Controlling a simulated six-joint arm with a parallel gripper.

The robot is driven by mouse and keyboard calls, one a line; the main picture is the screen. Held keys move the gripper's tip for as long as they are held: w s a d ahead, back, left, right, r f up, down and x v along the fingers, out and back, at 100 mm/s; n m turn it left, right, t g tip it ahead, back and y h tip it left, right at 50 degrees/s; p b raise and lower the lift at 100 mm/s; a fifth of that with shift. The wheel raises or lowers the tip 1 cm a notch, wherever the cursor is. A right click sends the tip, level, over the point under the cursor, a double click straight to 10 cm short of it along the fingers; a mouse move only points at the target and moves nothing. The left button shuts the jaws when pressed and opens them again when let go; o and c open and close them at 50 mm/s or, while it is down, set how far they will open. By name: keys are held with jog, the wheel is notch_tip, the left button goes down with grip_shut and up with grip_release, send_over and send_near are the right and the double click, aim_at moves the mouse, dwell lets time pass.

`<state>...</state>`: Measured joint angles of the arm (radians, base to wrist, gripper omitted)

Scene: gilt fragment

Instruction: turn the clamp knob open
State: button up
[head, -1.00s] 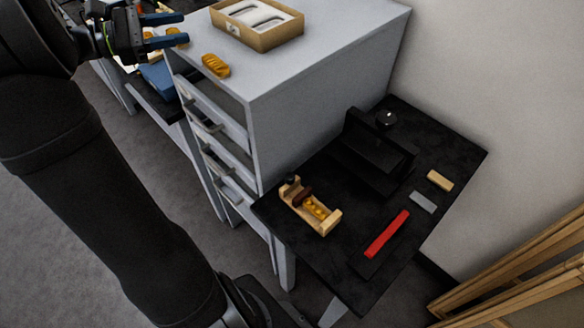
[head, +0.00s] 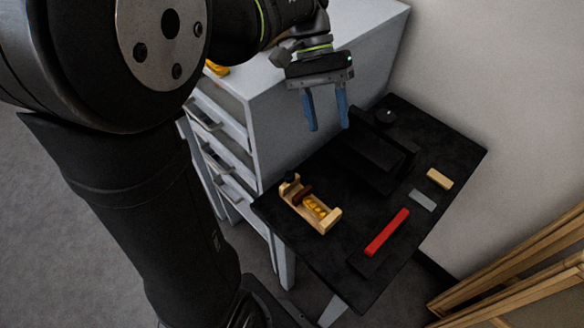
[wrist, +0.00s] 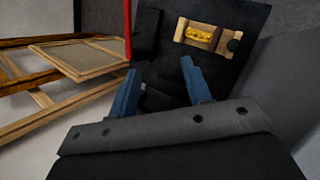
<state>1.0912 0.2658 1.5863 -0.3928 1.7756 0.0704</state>
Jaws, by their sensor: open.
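The wooden clamp (head: 322,226) lies on the black table, with a yellow gilt fragment (head: 315,207) between its ends and a dark brown jaw. Its dark knob (head: 291,177) is at the clamp's left end. In the wrist view the clamp (wrist: 185,29) is near the top, with the knob (wrist: 235,46) at its right end. My gripper (head: 328,124) is open and empty, its blue fingers pointing down, above the table and apart from the clamp. Both fingers of my gripper (wrist: 160,66) also show in the wrist view.
The black table (head: 440,150) also bears a red bar (head: 387,232), a grey block (head: 422,200), a pale wooden block (head: 440,179), a black stand (head: 372,155) and a round dark item (head: 386,117). A grey drawer cabinet (head: 285,110) stands left, wooden frames (head: 520,265) lower right.

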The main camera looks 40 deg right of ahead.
jog(key=f+m+t+y, duration=0.1)
jog(key=f+m+t, duration=0.1)
jog(key=m+t, duration=0.65)
jog(key=m, duration=0.1)
send_near(290, 174)
jog(key=shift+n+y, duration=0.25)
jog(key=shift+y, duration=0.05)
jog(key=x, duration=0.8)
jog(key=shift+d+f, duration=0.15)
jog(key=shift+f, duration=0.3)
jog(key=c, duration=1)
jog(key=shift+w+g, duration=0.1)
jog(key=shift+g, duration=0.15)
